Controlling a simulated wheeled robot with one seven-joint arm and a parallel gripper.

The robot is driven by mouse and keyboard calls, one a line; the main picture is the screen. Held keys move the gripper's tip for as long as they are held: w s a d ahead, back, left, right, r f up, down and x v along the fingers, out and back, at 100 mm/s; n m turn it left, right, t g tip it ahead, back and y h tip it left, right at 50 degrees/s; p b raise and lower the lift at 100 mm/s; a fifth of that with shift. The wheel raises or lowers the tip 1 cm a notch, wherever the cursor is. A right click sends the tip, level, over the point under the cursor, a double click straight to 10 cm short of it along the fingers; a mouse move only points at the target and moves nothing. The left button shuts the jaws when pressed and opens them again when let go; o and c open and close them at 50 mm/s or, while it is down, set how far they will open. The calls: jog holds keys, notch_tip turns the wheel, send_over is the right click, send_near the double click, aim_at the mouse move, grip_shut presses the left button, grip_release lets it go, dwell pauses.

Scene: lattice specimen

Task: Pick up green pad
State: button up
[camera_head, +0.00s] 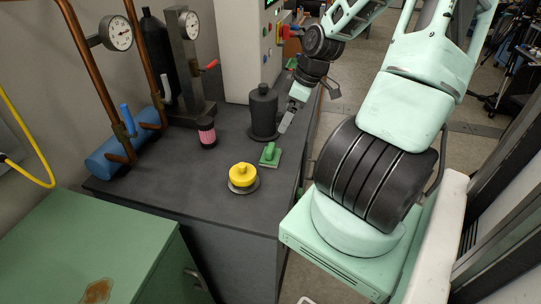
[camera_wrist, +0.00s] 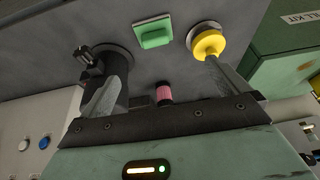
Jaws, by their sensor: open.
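The green pad (camera_head: 270,156) lies on the dark bench top near its right edge, with a raised grip on its upper side. In the wrist view the green pad (camera_wrist: 153,32) is at the top, ahead of and roughly between my fingers. My gripper (camera_head: 287,122) is behind and above the pad in the head view, beside the black canister. In the wrist view my gripper (camera_wrist: 165,70) has its two fingers spread wide, with nothing held between them. The gripper is apart from the pad.
A yellow knobbed piece (camera_head: 242,176) on a round base stands left of the pad. A black canister (camera_head: 263,110) stands just behind the pad. A pink ribbed cylinder (camera_head: 207,133) stands farther left. Gauges, copper pipes and a blue cylinder (camera_head: 112,157) line the left wall.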

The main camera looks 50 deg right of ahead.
aim_at(272, 148)
jog(key=shift+t, duration=0.3)
jog(key=x, duration=0.3)
jog(key=d+b+x, duration=0.1)
jog(key=x, duration=0.3)
jog(key=b+x, duration=0.1)
jog(key=x, duration=0.3)
jog(key=shift+d+f, duration=0.25)
jog(key=shift+d, duration=0.1)
jog(key=x, duration=0.4)
jog(key=shift+s+a+f, duration=0.1)
jog(key=shift+s+a, duration=0.05)
jog(key=shift+a, duration=0.2)
jog(key=shift+f, duration=0.5)
jog(key=c, duration=1)
